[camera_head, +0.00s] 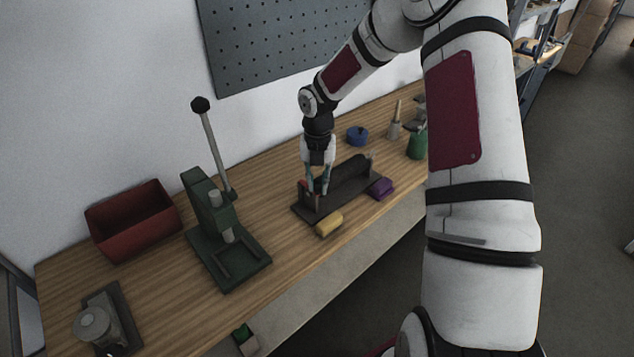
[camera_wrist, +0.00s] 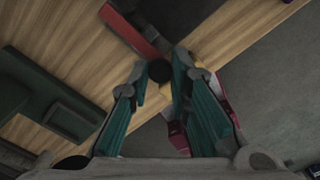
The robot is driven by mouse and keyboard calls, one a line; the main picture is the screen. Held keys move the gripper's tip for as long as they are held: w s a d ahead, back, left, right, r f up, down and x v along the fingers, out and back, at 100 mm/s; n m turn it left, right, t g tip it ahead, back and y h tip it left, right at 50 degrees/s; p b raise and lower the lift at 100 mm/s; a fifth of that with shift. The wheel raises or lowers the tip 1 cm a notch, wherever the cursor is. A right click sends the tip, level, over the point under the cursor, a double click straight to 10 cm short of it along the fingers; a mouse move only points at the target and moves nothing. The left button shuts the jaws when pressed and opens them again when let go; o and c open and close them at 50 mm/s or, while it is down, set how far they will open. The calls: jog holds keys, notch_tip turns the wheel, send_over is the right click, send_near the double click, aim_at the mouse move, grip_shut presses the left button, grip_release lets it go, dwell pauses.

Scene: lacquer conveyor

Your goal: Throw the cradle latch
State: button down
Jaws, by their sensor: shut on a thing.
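The cradle (camera_head: 345,183) is a dark grey base with a long dark trough, standing on the wooden bench. My gripper (camera_head: 317,190) points down at its near left end, beside a small red part (camera_head: 304,186). In the wrist view, a latch with a red bar (camera_wrist: 130,30) runs toward the fingertips, and a black round knob (camera_wrist: 159,72) lies between them. My gripper also shows there (camera_wrist: 161,75), its teal fingers shut on the knob. The fingers partly hide the latch, so its exact angle cannot be told.
A yellow block (camera_head: 329,224) and a purple block (camera_head: 381,188) lie close along the cradle's front side. A green lever press (camera_head: 213,215) and a red bin (camera_head: 133,220) stand to the left. A blue round thing (camera_head: 357,135) stands behind.

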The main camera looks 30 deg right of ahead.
aim_at(318, 186)
jog(key=shift+d, duration=0.1)
jog(key=c, duration=1.5)
grip_release()
jog(key=shift+o, duration=0.2)
notch_tip(318, 186, up, 12)
